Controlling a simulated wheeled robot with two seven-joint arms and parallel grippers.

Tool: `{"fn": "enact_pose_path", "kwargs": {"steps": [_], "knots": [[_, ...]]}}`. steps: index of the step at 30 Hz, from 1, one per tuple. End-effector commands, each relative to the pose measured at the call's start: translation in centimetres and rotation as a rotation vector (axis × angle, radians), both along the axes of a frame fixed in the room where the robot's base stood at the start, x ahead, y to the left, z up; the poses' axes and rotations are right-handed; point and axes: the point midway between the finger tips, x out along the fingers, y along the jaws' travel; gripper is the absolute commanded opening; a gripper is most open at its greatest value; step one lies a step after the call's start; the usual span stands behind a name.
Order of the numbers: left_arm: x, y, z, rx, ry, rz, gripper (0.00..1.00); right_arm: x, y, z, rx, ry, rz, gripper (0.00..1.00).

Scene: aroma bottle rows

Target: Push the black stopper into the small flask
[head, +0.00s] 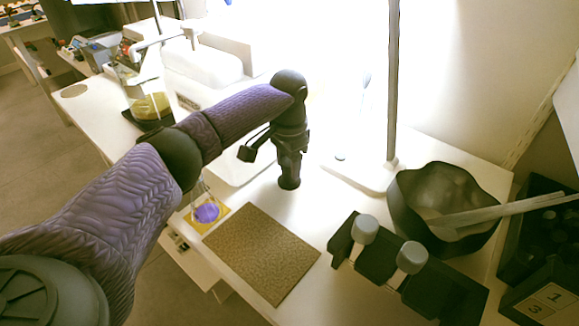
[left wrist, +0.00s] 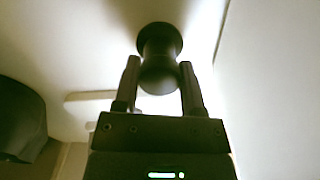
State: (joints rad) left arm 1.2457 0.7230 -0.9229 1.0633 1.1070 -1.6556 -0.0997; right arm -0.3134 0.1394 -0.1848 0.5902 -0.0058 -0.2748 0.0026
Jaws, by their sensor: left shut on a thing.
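My left gripper (head: 289,168) points down over the white table, right of the small flask, and is shut on the black stopper (head: 289,182). In the left wrist view the stopper (left wrist: 160,58) is spool-shaped and sits between the two fingers (left wrist: 160,85). The small flask (head: 206,212) holds purple liquid and stands on a yellow square left of the gripper. My left forearm partly hides the flask's upper part. The stopper is apart from the flask. My right gripper is not in view.
A brown mat (head: 262,255) lies in front of the gripper. A black rack (head: 375,265) with two grey-capped items, a dark bowl (head: 410,215) and a stand (head: 392,100) are to the right. A larger flask with yellow liquid (head: 152,106) stands at the back left.

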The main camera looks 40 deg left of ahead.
Motion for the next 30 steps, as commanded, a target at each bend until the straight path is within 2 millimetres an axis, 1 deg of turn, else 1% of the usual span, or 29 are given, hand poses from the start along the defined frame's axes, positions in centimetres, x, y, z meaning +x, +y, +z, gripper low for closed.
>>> {"fn": "enact_pose_path", "kwargs": {"steps": [1, 2, 8, 10, 11, 15, 18, 21, 23, 25, 28, 30], "knots": [[0.0, 0.0, 0.0, 0.0, 0.0, 0.0, 0.05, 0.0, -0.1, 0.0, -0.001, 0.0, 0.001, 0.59], [0.0, 0.0, 0.0, 0.0, 0.0, 0.0, 0.0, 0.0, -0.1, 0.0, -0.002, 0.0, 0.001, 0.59], [0.0, 0.0, 0.0, 0.0, 0.0, 0.0, 0.0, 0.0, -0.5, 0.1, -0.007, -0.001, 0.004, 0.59], [0.0, 0.0, 0.8, -0.001, -0.002, 0.0, 0.0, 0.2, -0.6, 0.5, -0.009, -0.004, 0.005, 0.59], [0.0, 0.0, 1.5, -0.001, -0.003, 0.0, 0.0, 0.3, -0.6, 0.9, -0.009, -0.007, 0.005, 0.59], [0.1, -0.1, 5.7, -0.003, -0.009, 0.001, 0.0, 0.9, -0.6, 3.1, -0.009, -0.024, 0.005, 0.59], [0.0, 0.0, 8.1, -0.001, -0.006, 0.001, 0.0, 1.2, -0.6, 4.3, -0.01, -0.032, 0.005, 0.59], [0.0, -0.2, 9.7, -0.002, -0.006, 0.003, 0.0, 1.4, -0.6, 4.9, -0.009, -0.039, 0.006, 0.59], [-0.1, -0.9, 10.4, -0.001, -0.01, 0.014, 0.0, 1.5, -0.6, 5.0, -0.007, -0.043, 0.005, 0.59], [-0.4, -2.4, 10.9, 0.0, -0.017, 0.042, 0.0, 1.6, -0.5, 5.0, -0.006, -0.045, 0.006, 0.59], [-1.7, -5.6, 11.4, -0.002, -0.026, 0.098, 0.0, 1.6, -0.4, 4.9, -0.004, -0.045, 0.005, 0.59], [-3.3, -7.8, 11.5, -0.002, -0.027, 0.14, 0.0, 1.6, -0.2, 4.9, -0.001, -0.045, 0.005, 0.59]]}}
